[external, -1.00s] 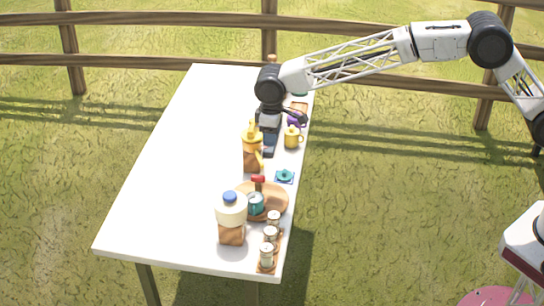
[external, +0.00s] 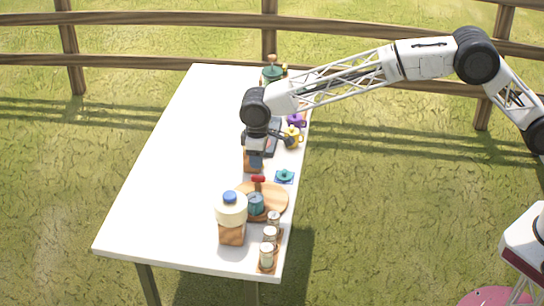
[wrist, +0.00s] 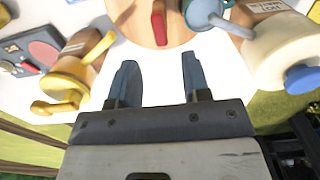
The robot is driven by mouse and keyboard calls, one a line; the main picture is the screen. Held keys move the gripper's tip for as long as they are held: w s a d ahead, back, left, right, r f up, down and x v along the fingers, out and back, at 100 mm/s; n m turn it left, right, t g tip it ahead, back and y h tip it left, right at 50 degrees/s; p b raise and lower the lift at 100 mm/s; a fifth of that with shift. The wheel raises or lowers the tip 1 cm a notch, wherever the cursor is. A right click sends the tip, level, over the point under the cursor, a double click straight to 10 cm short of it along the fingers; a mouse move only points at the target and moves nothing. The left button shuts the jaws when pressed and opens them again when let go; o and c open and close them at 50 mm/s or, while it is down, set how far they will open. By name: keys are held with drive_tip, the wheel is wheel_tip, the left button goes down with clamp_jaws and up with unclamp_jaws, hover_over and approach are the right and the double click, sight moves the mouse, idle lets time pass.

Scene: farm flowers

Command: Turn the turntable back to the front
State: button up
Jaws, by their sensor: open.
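The turntable is a round wooden disc (external: 277,195) near the table's right edge in the external view; the wrist view shows part of it (wrist: 135,20) at the top. A red tab (external: 258,179) sticks up at its upper edge, and it also shows in the wrist view (wrist: 158,22). A teal mug (external: 256,204) stands on the disc, partly visible in the wrist view (wrist: 203,12). My gripper (wrist: 157,65) is open and empty, its two fingers pointing towards the red tab, apart from it. In the external view my gripper (external: 258,160) is above the table, short of the disc.
A cream jug with a blue cap (external: 231,213) stands left of the disc. Several jars (external: 268,255) stand below it. A yellow watering can (wrist: 75,75) is left of my fingers. A small teal item (external: 285,176) and a yellow pot (external: 293,136) are nearby. The table's left side is clear.

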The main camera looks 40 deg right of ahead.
sight(258, 176)
drive_tip(key=shift+f, duration=3.45)
clamp_jaws()
